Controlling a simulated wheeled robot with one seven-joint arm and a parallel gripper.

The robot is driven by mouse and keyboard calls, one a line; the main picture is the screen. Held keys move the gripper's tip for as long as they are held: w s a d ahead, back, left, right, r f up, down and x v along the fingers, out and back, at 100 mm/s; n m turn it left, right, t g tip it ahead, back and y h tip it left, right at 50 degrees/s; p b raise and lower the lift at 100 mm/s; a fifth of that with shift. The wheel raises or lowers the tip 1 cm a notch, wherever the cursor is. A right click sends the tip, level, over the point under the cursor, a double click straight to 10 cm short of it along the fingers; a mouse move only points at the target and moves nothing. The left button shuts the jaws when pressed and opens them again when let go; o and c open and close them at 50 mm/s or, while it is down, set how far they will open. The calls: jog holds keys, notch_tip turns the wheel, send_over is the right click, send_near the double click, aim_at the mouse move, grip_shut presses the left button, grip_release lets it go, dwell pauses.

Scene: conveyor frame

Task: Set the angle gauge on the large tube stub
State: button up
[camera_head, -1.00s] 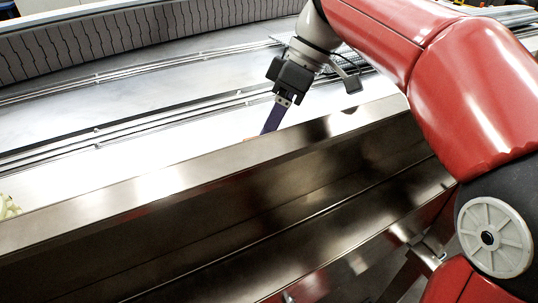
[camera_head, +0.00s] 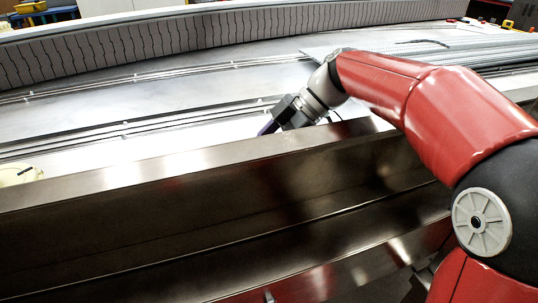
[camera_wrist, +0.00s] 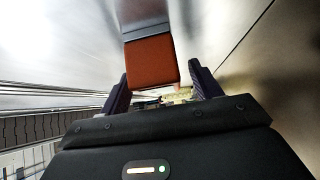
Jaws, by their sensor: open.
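My gripper (camera_head: 267,128) is over the bright metal surface, just behind the raised front rail, with its fingers partly hidden. In the wrist view my gripper (camera_wrist: 160,90) is open, with one dark finger on each side. An orange-brown block with a grey part above it (camera_wrist: 151,62) shows ahead, between and beyond the fingertips. I cannot tell whether it is the angle gauge, and I see no grip on it. I cannot make out the large tube stub in either view.
The raised metal rail (camera_head: 190,162) runs across in front of the conveyor surface. A pale yellow rounded thing (camera_head: 17,174) is cut off at the left edge. A grey segmented wall (camera_head: 130,45) curves along the back. The flat metal surface between is largely clear.

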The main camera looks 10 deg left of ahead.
jog(key=shift+s+a+f, duration=0.2)
jog(key=shift+a+f, duration=0.1)
jog(key=shift+f, duration=0.05)
jog(key=c, duration=1.2)
jog(key=shift+r, duration=0.1)
notch_tip(320, 180, up, 20)
jog(key=p, duration=0.3)
